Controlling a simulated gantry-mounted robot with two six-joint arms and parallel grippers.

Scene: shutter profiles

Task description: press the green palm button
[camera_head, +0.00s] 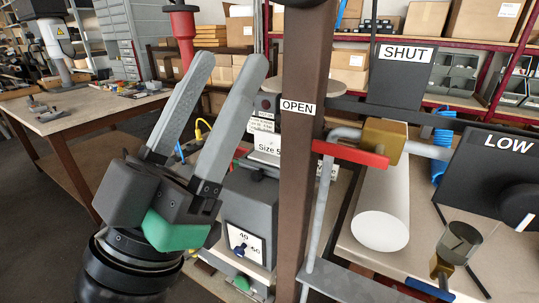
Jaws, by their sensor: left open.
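My left gripper (229,64) comes in from the lower left with its two long grey fingers pointing up and spread apart. It is open, with nothing between the fingers. A small green rounded piece (243,284), which looks like the green palm button, shows low in the picture under the grey box with the dial plate. It is to the right of and below my gripper's body, apart from the fingers. Its lower part is hard to make out. My right gripper is not in view.
A brown post (304,150) stands just right of my gripper. Beyond it are a red-handled valve lever (350,153), a white cylinder (381,225) and a LOW panel (497,165). A grey box (247,215) stands behind my fingers. A workbench (75,112) is at left.

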